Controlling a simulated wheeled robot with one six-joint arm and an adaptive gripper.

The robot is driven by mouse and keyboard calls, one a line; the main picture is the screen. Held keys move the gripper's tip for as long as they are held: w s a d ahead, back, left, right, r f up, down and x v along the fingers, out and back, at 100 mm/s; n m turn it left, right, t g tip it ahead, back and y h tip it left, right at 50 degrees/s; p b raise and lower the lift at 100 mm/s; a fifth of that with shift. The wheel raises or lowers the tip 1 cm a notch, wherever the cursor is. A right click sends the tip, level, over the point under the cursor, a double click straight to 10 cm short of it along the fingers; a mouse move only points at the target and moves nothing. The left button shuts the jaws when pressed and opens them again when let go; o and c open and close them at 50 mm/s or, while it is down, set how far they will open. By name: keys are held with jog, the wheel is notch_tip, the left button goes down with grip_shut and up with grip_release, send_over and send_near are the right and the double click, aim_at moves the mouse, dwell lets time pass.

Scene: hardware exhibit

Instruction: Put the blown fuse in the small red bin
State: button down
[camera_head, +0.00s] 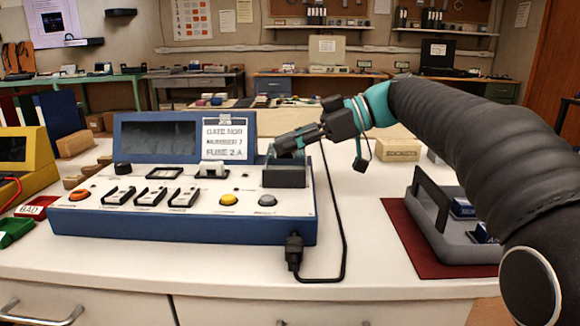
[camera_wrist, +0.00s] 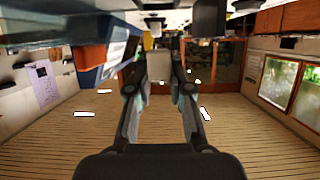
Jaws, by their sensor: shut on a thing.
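My gripper (camera_head: 287,146) reaches in from the right, its tips just above a dark grey block (camera_head: 285,177) on the right end of the blue test unit (camera_head: 180,222). In the wrist view my gripper (camera_wrist: 160,85) has its two fingers closed around a small pale piece (camera_wrist: 158,67), which looks like the fuse; its markings cannot be read. In the head view the fingers hide the held piece, and I cannot tell whether it touches the block. The small red bin (camera_head: 36,206), labelled BAD, sits at the left edge of the table.
A green bin (camera_head: 16,231) stands in front of the red one. A yellow-cased instrument (camera_head: 28,165) is behind them. A card stands on the test unit, and a black cable (camera_head: 340,215) loops at its right. A grey tray (camera_head: 462,225) lies on a dark red mat.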

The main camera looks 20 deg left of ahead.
jog(key=shift+f+b, duration=0.35)
jog(key=shift+f, duration=1.7)
jog(key=shift+f+b, duration=0.2)
jog(key=shift+b, duration=0.1)
jog(key=c, duration=1.1)
grip_release()
jog(key=shift+o, duration=0.2)
jog(key=shift+r+p, duration=0.2)
jog(key=shift+p, duration=0.4)
